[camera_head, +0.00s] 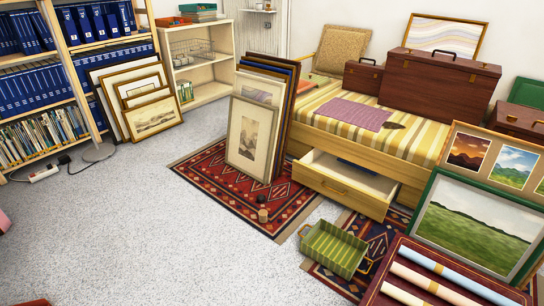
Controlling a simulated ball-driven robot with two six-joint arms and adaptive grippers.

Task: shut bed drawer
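The bed (415,139) has a striped yellow mattress on a wooden frame and stands along the right side against the back wall. Its wooden drawer (330,187) is pulled out from the lower front. The drawer's pale inside shows, with something dark blue at its back. A small handle sits on the drawer front. Neither of my grippers is in view.
Framed prints (252,140) lean beside the drawer's left, on a red rug (215,182) with small objects. A green striped tray (335,250) sits in front of the drawer. A green-framed landscape (470,225) stands to the right. Grey floor is clear at left.

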